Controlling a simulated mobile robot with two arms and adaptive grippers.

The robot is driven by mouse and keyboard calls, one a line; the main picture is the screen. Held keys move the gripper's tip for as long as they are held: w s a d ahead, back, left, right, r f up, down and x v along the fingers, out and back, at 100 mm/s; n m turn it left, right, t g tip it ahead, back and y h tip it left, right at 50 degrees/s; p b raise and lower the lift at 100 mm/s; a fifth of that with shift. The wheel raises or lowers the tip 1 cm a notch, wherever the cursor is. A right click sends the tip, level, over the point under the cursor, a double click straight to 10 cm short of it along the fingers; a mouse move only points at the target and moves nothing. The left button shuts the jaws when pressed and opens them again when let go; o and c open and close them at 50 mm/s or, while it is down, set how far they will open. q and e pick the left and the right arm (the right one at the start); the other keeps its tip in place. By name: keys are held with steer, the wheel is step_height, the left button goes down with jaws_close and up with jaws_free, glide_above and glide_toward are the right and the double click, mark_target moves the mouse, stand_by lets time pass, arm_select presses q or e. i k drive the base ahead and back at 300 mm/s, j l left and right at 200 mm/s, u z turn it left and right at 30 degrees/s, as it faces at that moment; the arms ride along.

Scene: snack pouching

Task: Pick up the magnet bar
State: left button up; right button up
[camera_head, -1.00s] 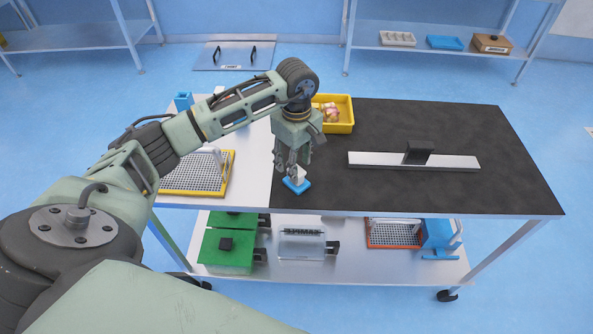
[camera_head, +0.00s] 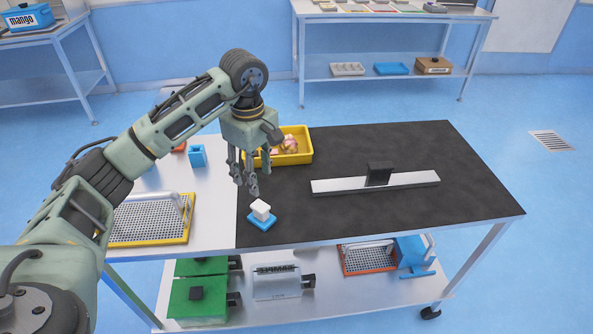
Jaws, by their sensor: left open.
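The magnet bar (camera_head: 340,186) is a long pale metal bar with a black block-shaped handle (camera_head: 379,173) at its middle. It lies on the black mat (camera_head: 440,150) on the right part of the table. My left gripper (camera_head: 245,190) is open and empty, pointing down. It hangs left of the bar, above and just behind a small blue piece with a white top (camera_head: 262,214) and apart from it. My right gripper is not in view.
A yellow tray (camera_head: 305,152) with small items stands behind my gripper. A yellow-framed mesh rack (camera_head: 150,222) and a blue cup (camera_head: 197,156) sit on the left. The mat right of and in front of the bar is clear.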

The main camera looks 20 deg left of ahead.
mark_target(379, 177)
steer(key=i+l+u, duration=0.15)
steer(key=i+l, duration=0.2)
steer(key=i+l+u, duration=0.2)
steer(key=l, duration=0.25)
steer(key=i+l+u, duration=0.15)
steer(key=i+l, duration=0.25)
steer(key=l, duration=0.1)
